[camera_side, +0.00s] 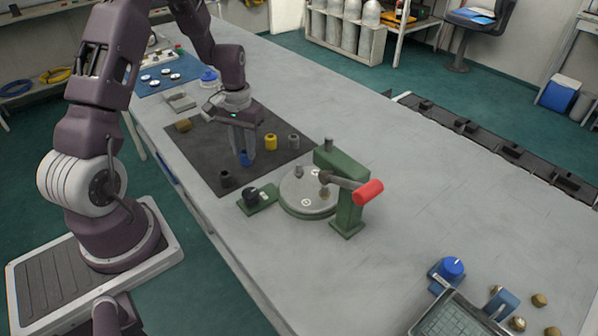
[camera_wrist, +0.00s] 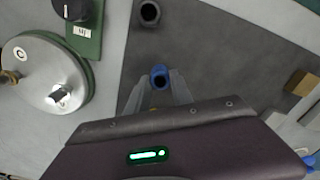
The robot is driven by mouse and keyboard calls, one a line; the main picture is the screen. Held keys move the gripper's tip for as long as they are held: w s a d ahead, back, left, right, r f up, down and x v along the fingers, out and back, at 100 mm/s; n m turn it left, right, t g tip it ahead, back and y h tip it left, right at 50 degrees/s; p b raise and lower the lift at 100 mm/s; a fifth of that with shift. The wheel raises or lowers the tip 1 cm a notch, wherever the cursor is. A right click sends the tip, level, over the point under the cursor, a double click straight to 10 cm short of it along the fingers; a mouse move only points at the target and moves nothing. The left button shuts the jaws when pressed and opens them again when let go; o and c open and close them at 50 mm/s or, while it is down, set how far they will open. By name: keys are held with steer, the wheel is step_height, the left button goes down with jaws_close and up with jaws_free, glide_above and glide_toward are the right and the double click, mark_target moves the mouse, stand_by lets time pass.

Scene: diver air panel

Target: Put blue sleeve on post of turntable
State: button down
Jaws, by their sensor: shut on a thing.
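The blue sleeve (camera_side: 245,159) is between the fingertips of my gripper (camera_side: 240,150), which is shut on it, over the dark mat. In the wrist view the blue sleeve (camera_wrist: 159,77) shows its round open top between the fingers (camera_wrist: 158,90). I cannot tell whether it touches the mat. The turntable (camera_side: 307,195) is a round grey metal disc to the right of my gripper, with a short post (camera_side: 299,171) standing on it. In the wrist view the turntable (camera_wrist: 40,75) is at the left, with a bright post (camera_wrist: 57,95).
A green press frame (camera_side: 350,200) with a red-handled lever (camera_side: 368,192) stands over the turntable. A green box with a black knob (camera_side: 254,196) is beside it. A yellow sleeve (camera_side: 271,142), a grey sleeve (camera_side: 293,141) and a black sleeve (camera_side: 225,178) stand on the mat (camera_side: 205,150).

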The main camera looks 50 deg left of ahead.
steer(key=shift+r, duration=1.8)
steer(key=w+d+r+m, duration=0.3)
steer(key=w+d+r, duration=0.2)
steer(key=d, duration=0.2)
steer(key=m, duration=0.3)
glide_toward(299, 164)
steer(key=shift+f, duration=2.1)
steer(key=shift+f, duration=1.4)
steer(key=c, duration=0.7)
jaws_free()
steer(key=shift+o, duration=0.2)
